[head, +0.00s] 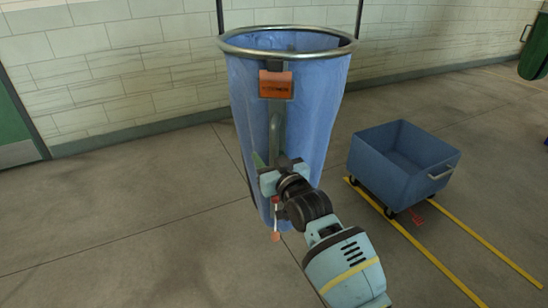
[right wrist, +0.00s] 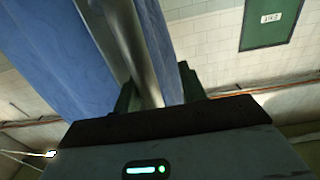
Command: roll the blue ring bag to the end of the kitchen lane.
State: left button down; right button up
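The blue ring bag (head: 309,110) stands upright in the middle of the head view. It is a tall blue bag under a round metal ring (head: 233,49), with an orange label (head: 276,84) and a grey metal handle bar (head: 276,128) on its near side. My right gripper (head: 272,162) is at the lower part of that bar. In the right wrist view, the bar (right wrist: 128,40) runs between the two dark fingers (right wrist: 158,88), with a blue strip showing between it and the right finger. The fingers look open around the bar. My left gripper is in neither view.
A blue wheeled cart (head: 385,167) stands to the right of the bag, by yellow floor lines (head: 430,257). A pale block wall (head: 120,60) runs behind. A green door (head: 12,125) is at the far left. The floor left of the bag is clear.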

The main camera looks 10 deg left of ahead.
jog(key=shift+a, duration=0.1)
dwell(0.4)
jog(key=p+v, duration=0.1)
jog(key=v, duration=0.7)
jog(key=shift+w, duration=0.1)
dwell(1.1)
